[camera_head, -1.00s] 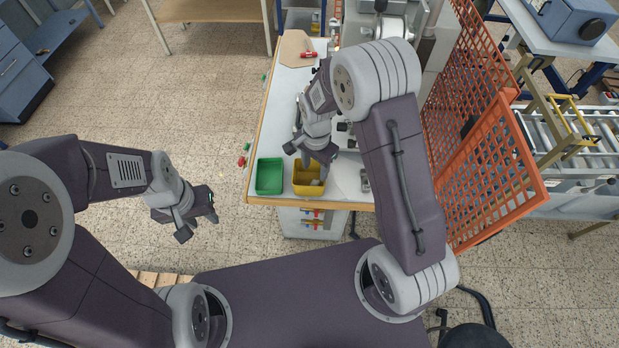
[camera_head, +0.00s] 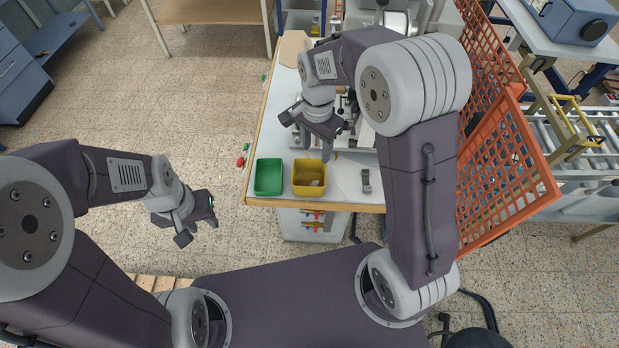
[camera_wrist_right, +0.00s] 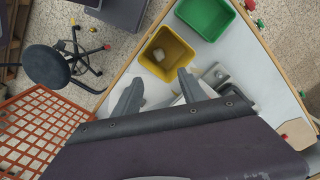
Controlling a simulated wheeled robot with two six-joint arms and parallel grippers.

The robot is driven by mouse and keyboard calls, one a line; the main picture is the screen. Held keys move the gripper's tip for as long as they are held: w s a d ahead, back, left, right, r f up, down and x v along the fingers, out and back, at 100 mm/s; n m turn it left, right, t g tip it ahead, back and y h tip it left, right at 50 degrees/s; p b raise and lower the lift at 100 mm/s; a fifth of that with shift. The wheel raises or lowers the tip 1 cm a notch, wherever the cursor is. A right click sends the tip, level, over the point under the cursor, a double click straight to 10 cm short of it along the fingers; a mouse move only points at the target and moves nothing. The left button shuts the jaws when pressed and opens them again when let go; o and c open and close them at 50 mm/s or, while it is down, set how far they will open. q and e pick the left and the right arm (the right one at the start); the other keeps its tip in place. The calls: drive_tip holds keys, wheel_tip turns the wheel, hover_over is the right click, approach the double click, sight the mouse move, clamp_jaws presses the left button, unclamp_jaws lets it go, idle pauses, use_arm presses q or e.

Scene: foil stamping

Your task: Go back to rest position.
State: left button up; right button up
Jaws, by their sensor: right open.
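My right gripper (camera_head: 306,146) is open and empty above the workbench (camera_head: 343,200), just behind the yellow bin in the head view. In the right wrist view its two fingers (camera_wrist_right: 160,88) are spread, with the yellow bin (camera_wrist_right: 166,54) ahead of them. My left gripper (camera_head: 198,222) hangs over the floor to the left of the bench, with nothing seen in it. Its jaws are too small and angled to judge. The yellow bin (camera_head: 309,190) holds a small pale object (camera_head: 316,182). The green bin (camera_head: 268,190) beside it looks empty.
An orange mesh guard (camera_head: 505,185) stands on the right of the bench, close to my right arm. A small metal part (camera_head: 366,181) lies near the front edge. A stool (camera_wrist_right: 48,66) shows in the wrist view. Open floor lies left of the bench.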

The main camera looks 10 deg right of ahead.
drive_tip(key=s+d+f+n+t, duration=0.25)
drive_tip(key=s+d+n, duration=0.45)
drive_tip(key=s+n, duration=0.4)
wheel_tip(320, 180, down, 10)
drive_tip(key=s+a+g+b, duration=0.1)
drive_tip(key=s+b, duration=0.1)
drive_tip(key=b, duration=0.7)
drive_tip(key=shift+s+a+f+m+b, duration=0.15)
drive_tip(key=shift+s+m+b, duration=0.15)
drive_tip(key=shift+b, duration=0.1)
drive_tip(key=shift+w, duration=0.15)
